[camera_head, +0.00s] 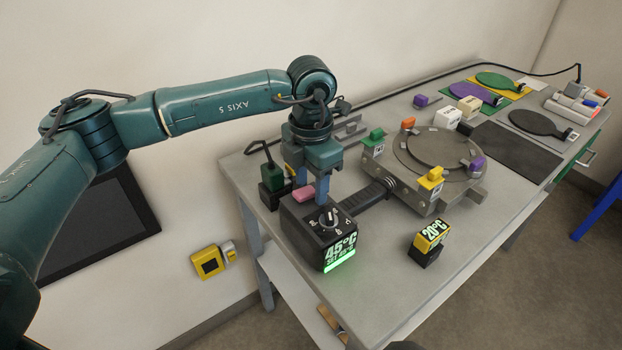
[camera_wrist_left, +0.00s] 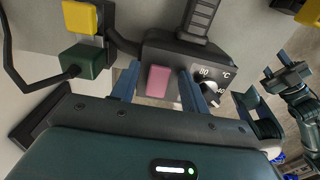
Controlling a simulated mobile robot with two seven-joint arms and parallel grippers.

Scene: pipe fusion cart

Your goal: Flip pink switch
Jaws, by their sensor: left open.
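The pink switch (camera_head: 304,194) is a small pink block on top of the black control box (camera_head: 318,236), which has a dial and a lit 45°C display. My left gripper (camera_head: 322,188) is open and points down over the box, close beside the switch. I cannot tell whether a finger touches it. Teal parts at the right of the wrist view seem to be my other arm; its jaw state is unclear.
A round plate fixture (camera_head: 440,148) with coloured blocks lies behind to the right. A 20°C display block (camera_head: 430,240) stands near the table's front edge. Bare tabletop (camera_head: 380,262) lies between the displays.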

